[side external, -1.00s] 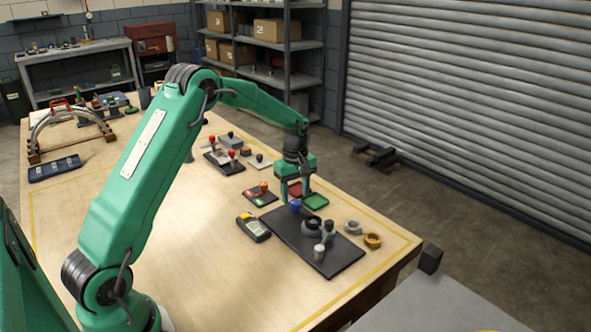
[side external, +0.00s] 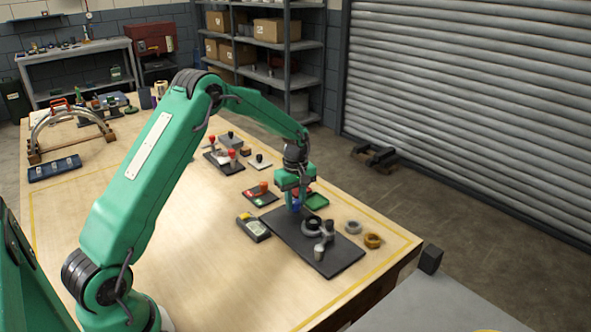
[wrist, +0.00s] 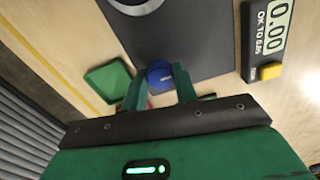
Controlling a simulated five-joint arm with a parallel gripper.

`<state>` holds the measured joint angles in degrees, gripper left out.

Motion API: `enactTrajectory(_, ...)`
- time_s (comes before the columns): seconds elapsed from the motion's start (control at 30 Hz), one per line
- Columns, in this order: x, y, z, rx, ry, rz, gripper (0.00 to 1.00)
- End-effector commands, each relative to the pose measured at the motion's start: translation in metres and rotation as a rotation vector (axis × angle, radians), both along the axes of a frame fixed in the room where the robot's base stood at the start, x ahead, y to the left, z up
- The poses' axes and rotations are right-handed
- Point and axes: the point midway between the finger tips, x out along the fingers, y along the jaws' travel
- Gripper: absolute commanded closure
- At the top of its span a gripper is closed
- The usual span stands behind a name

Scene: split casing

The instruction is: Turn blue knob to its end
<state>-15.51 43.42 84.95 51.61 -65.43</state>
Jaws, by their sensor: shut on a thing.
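The blue knob (side external: 296,205) sits at the far corner of a dark plate (side external: 334,268), partly hidden by my fingers in the side view. In the wrist view the blue knob (wrist: 160,76) lies between the fingertips of my gripper (wrist: 158,82). My gripper (side external: 296,200) points down over the plate and is shut on the knob. How far the knob is turned cannot be told. The plate also carries a grey ring-shaped part (side external: 312,228) and a small upright post (side external: 319,253).
A meter with a display (side external: 253,227) lies left of the plate; it reads 0.00 in the wrist view (wrist: 269,25). A grey nut (side external: 353,227) and a brass nut (side external: 373,240) lie to the right. The table's left front is clear.

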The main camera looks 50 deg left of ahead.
Motion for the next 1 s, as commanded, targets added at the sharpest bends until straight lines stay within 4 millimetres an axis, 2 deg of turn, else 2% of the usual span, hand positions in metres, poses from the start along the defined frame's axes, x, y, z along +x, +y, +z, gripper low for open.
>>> enactTrajectory(0.27, -0.0002, 0.0002, 0.0006, 0.0, 0.001, -0.045, 0.94)
enactTrajectory(0.47, 0.0, 0.0005, 0.001, 0.0, 0.001, -0.141, 0.94)
enactTrajectory(1.0, 0.0002, 0.0011, 0.0016, 0.001, -0.001, -0.609, 0.94)
